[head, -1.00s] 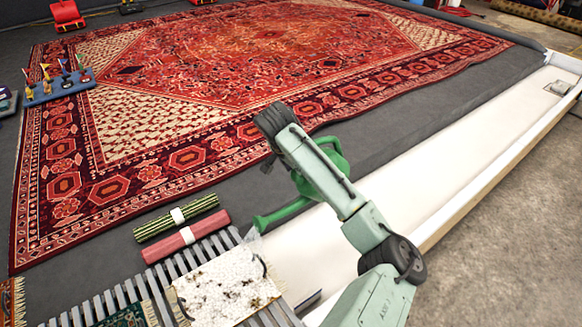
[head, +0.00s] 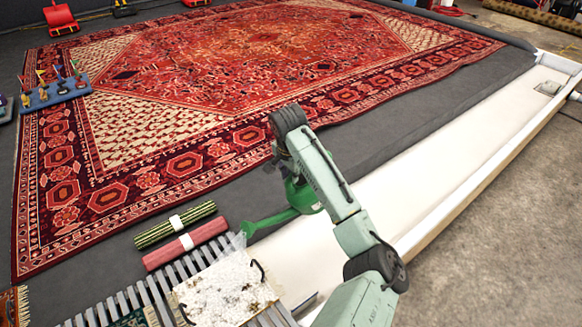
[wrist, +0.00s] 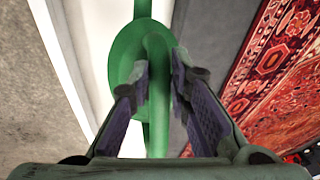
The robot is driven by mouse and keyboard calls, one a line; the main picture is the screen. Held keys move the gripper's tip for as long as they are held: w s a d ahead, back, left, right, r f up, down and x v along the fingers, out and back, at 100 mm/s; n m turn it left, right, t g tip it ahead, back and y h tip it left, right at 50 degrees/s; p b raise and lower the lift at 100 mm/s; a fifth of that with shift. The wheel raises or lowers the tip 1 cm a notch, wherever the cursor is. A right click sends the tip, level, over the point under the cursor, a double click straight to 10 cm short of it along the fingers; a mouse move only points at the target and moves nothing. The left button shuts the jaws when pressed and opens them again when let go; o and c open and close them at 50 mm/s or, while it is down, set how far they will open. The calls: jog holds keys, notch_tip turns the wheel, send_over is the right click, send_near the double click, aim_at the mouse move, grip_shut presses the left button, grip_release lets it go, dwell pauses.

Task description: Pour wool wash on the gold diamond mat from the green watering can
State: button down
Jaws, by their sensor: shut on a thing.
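My gripper (head: 272,163) is shut on the handle of the green watering can (head: 301,196); the wrist view shows the fingers (wrist: 160,78) on either side of the green handle (wrist: 158,50). My arm hides part of the can in the head view. Its spout points left and slightly down, and a clear stream or spray (head: 236,246) comes from its end. Below lies a pale mat (head: 222,292), mostly white with gold-brown and dark specks, on grey slats. I take it as the gold diamond mat; its diamonds cannot be made out.
A green roll (head: 175,226) and a red roll (head: 186,244) lie beside the slats (head: 160,289). A large red rug (head: 230,80) fills the floor behind. A white trough (head: 430,180) runs along the right. A blue rack (head: 52,95) stands at far left.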

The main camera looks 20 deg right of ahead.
jog(key=shift+r+m+g+y+p, duration=0.15)
jog(key=shift+r+g+y+p, duration=0.25)
jog(key=shift+y+p, duration=0.85)
jog(key=shift+r+m+g+y+p, duration=0.15)
jog(key=shift+r+g+y+p, duration=0.25)
jog(key=shift+p, duration=1.55)
jog(key=shift+y, duration=1.05)
